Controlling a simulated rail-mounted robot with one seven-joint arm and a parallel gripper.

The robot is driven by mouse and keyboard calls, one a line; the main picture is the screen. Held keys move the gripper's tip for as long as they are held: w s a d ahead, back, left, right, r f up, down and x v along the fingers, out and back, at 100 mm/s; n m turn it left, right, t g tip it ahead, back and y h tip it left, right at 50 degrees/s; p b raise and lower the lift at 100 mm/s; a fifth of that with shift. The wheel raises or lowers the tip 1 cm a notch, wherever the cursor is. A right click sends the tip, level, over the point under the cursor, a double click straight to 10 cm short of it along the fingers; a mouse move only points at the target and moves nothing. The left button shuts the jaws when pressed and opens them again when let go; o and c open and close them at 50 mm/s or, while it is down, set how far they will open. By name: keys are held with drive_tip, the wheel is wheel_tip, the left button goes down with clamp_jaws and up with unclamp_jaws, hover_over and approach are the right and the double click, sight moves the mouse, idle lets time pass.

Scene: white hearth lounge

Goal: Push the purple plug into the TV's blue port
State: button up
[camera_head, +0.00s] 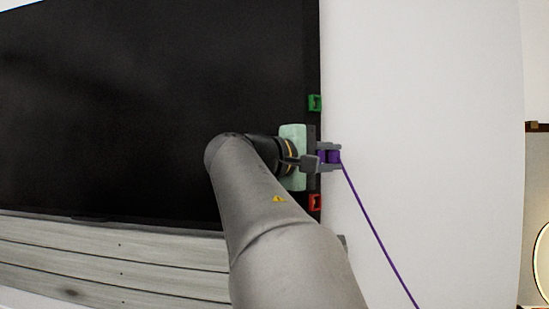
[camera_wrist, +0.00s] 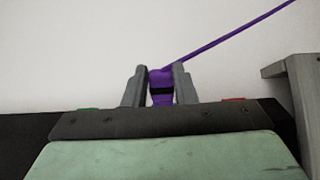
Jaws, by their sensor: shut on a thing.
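The TV (camera_head: 150,100) is a large black screen on the white wall. A green port (camera_head: 315,103) and a red port (camera_head: 315,202) sit on its right edge, one above the other. My gripper (camera_head: 331,157) is at that edge between them, shut on the purple plug (camera_head: 334,156). The wrist view also shows the plug (camera_wrist: 161,85) between the two grey fingers, with a black band across it. I see no blue port; my gripper and arm cover the edge between the green and red ports. I cannot tell whether the plug touches a port.
A purple cable (camera_head: 378,228) runs from the plug down to the right. The white wall (camera_head: 430,120) right of the TV is clear. Pale wooden boards (camera_head: 110,262) lie below the screen. A grey bracket-like piece (camera_wrist: 298,90) shows at the right of the wrist view.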

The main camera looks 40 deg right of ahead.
drive_tip(key=shift+w+d+p, duration=0.15)
drive_tip(key=shift+w+p, duration=0.25)
drive_tip(key=shift+w, duration=0.5)
drive_tip(key=o, duration=1)
drive_tip(key=shift+o, duration=0.2)
drive_tip(key=w+a, duration=0.1)
drive_tip(key=a, duration=0.6)
idle(0.5)
idle(0.4)
